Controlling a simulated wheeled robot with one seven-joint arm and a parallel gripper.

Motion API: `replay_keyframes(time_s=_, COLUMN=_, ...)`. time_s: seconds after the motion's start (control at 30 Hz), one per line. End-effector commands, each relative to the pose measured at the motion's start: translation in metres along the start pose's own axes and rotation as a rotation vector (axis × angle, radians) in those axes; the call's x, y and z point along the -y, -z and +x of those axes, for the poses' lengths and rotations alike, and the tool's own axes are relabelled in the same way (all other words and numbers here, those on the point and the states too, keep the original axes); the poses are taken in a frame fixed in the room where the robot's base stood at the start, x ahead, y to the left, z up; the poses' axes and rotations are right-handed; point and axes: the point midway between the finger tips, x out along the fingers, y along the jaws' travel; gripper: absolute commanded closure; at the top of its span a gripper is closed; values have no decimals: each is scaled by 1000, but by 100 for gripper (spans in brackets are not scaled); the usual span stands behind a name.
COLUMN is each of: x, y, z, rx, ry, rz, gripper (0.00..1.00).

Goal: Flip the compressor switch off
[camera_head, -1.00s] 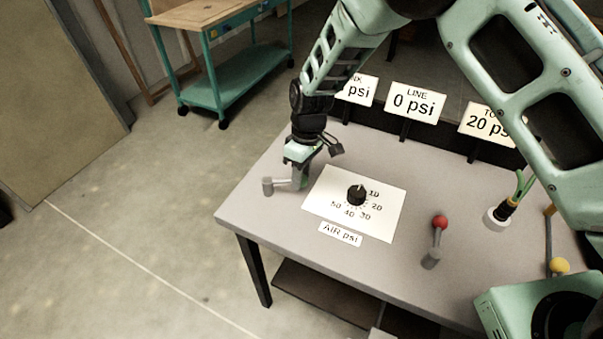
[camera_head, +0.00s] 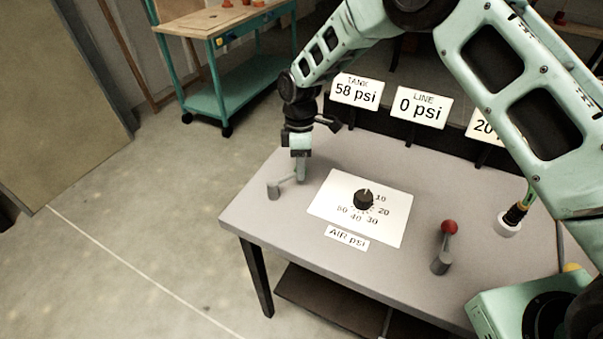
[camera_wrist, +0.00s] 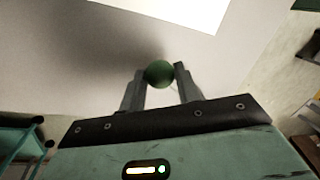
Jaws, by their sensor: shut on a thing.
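My gripper (camera_wrist: 161,80) is shut on a green ball knob (camera_wrist: 159,73), seen between the two fingers in the wrist view. In the head view, my gripper (camera_head: 302,176) is low over the table's left end, pointing down. A short grey lever (camera_head: 287,180) runs from a grey post (camera_head: 273,191) to the gripper; the knob at its end is hidden there by the fingers. I see no label naming the compressor switch. A sign (camera_head: 356,91) reads "TANK 58 psi" and another (camera_head: 421,107) reads "LINE 0 psi".
A black dial (camera_head: 364,199) sits on a white scale plate (camera_head: 390,228), right of my gripper. A red-knobbed lever (camera_head: 449,228) stands farther right, with a green-and-black fitting (camera_head: 512,219) beyond it. A teal cart (camera_head: 222,93) stands behind on open floor.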

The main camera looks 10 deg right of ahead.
Motion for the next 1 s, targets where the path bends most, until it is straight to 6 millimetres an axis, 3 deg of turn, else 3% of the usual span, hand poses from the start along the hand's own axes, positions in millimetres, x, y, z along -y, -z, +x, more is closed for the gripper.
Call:
replay_keyframes(time_s=0.5, x=-24, y=26, z=-5, rx=74, ry=-4, rz=-388, gripper=100)
replay_keyframes(time_s=1.0, x=-28, y=34, z=-7, rx=96, ry=-6, rz=-497, gripper=100)
